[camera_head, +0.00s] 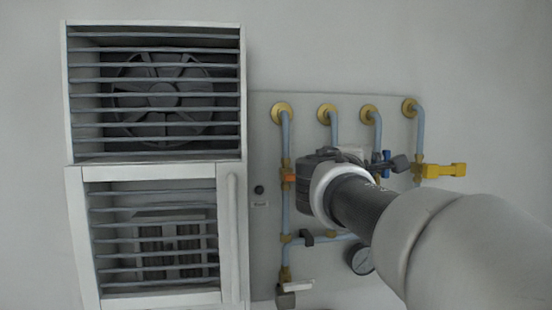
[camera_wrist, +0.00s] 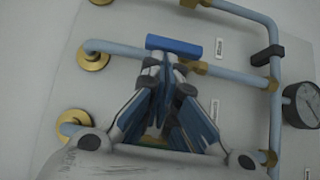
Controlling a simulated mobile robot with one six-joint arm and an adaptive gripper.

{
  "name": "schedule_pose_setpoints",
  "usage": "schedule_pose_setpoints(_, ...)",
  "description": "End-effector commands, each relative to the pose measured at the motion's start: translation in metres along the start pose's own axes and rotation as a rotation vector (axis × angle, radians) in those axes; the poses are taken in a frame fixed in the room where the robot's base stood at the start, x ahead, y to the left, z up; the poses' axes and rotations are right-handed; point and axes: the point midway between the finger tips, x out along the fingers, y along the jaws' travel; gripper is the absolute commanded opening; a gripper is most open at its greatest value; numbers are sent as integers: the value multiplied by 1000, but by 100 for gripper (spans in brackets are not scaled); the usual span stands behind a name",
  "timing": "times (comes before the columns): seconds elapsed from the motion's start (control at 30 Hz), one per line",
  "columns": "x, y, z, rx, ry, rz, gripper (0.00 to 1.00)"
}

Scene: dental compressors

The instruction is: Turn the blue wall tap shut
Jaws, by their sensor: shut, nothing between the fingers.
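The blue wall tap (camera_head: 387,157) is on the third pipe from the left in the head view, partly hidden by my gripper (camera_head: 400,164). The fingertips are very close to the handle's lower edge. I cannot tell whether they touch it.
An orange tap (camera_head: 288,177) is on the left pipe and a yellow tap (camera_head: 444,170) on the right. A pressure gauge (camera_head: 361,259) sits below, beside my arm. A louvred cabinet (camera_head: 74,210) stands at left. The wall above the pipes is clear.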

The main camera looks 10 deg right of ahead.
Motion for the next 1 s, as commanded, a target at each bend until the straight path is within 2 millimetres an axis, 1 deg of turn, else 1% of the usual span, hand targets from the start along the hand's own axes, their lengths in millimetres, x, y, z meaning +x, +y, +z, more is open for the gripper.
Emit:
schedule_pose_setpoints(0.37, 0, 0, 0, 4, 0, -4, 0)
schedule_pose_setpoints(0.5, 1, 4, 1, 24, 0, -24, 0)
schedule_pose_setpoints(1.0, 3, 6, 3, 82, -1, -83, 0)
